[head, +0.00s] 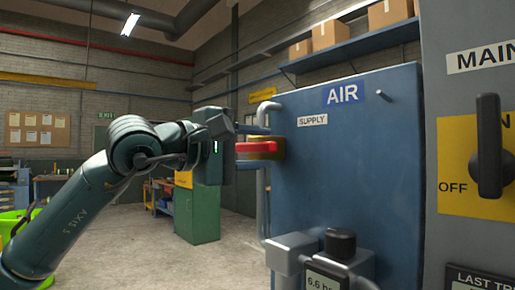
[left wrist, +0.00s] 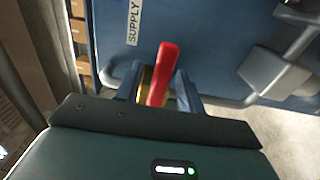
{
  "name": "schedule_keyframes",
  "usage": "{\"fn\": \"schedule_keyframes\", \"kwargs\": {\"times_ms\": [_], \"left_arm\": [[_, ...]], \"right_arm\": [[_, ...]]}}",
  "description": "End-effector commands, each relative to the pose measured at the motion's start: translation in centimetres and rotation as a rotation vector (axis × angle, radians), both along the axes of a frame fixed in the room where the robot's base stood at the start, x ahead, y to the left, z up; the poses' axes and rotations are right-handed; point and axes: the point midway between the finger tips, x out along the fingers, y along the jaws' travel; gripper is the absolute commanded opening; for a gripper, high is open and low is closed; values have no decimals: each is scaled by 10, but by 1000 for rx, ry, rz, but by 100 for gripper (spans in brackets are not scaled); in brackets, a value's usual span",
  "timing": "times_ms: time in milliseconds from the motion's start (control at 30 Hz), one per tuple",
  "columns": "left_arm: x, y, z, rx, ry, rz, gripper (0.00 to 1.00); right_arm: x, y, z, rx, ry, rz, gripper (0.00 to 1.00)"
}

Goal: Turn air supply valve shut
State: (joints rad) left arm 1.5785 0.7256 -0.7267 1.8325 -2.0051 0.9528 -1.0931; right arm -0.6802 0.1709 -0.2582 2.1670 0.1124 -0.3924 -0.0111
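The air supply valve has a red lever (head: 257,148) on a brass-coloured body (head: 267,155), beside the left edge of the blue AIR panel (head: 345,185). In the head view the lever lies about level. My left gripper (head: 254,148) comes in from the left, one finger above the lever and one below, with gaps between. In the left wrist view the red lever (left wrist: 163,75) stands between the two open fingers (left wrist: 155,88). The right finger is close to it; contact cannot be told. Brass shows in the gap on the left. My right gripper is not in view.
A grey pipe (head: 261,205) runs down the panel's left edge. A gauge box (head: 326,277) and a black knob (head: 340,243) sit low on the panel. A MAIN switch (head: 489,147) is at the right. A green cabinet (head: 196,212) stands behind my gripper.

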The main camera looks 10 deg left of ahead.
Motion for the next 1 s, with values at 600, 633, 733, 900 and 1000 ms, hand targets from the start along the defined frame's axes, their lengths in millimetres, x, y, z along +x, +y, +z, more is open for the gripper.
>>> {"fn": "schedule_keyframes", "kwargs": {"times_ms": [600,633,733,900,1000], "left_arm": [[-90,71,-1,0,-3,2,38],[-93,73,-1,0,-1,2,38],[-99,77,-1,1,-1,1,38],[-101,79,0,1,-1,0,38],[-101,79,0,1,-1,0,38]], "right_arm": [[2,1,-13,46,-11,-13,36],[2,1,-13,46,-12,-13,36],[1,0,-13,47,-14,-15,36],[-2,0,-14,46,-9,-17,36],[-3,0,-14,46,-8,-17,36]]}}
